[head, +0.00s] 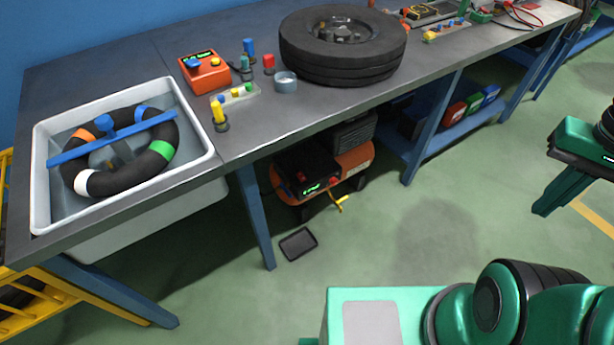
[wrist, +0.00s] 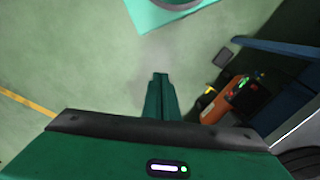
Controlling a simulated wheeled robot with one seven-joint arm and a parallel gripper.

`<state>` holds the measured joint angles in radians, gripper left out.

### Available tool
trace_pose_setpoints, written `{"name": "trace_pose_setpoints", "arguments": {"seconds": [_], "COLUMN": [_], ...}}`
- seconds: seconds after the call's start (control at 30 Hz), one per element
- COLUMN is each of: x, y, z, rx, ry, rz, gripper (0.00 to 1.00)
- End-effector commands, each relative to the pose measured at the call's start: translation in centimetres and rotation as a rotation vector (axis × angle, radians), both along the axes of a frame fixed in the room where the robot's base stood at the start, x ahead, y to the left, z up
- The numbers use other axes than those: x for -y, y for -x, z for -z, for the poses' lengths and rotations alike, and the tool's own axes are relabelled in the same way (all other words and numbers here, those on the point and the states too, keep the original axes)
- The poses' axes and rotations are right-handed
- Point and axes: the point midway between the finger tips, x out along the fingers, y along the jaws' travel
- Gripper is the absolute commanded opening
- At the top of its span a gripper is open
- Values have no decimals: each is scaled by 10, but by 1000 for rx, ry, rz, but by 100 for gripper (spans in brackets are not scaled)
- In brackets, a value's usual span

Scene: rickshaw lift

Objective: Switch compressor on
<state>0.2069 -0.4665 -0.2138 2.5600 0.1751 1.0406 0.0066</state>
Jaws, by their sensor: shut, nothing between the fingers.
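An orange and black machine, apparently the compressor (head: 355,159), stands on the floor under the workbench. Its black front box (head: 306,165) has a small green-lit display and red parts, and a yellow piece (head: 340,203) sticks out low at the front. The compressor also shows at the right of the wrist view (wrist: 238,98). Its switch position is too small to tell. My gripper (head: 541,212) is at the right of the head view, over open floor and well apart from the compressor. In the wrist view its fingers (wrist: 160,76) are shut and empty.
The workbench (head: 260,125) overhangs the compressor, with a blue leg (head: 256,215) to its left. A dark flat pad (head: 298,243) lies on the floor in front. A tyre (head: 342,62) and a water tub (head: 205,165) are on top. The floor between is clear.

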Motion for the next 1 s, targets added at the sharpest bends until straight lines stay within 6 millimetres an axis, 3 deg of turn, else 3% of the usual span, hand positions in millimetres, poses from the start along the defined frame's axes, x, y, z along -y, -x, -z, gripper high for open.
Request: {"name": "trace_pose_setpoints", "arguments": {"seconds": [0.07, 0.13, 0.27, 0.5, 0.67, 0.87, 1.0], "x": [1, 4, 15, 35, 37, 22, 0], "y": [9, 2, -35, -141, -214, -299, -353], "z": [-4, -3, 5, 34, 58, 94, 122], "rx": [15, 24, 57, 182, 280, 417, 520], "ry": [3, 16, 65, 204, 284, 363, 401], "rz": [-3, -6, -26, -97, -157, -248, -317], "gripper": [0, 0, 0, 0, 0, 0, 0]}}
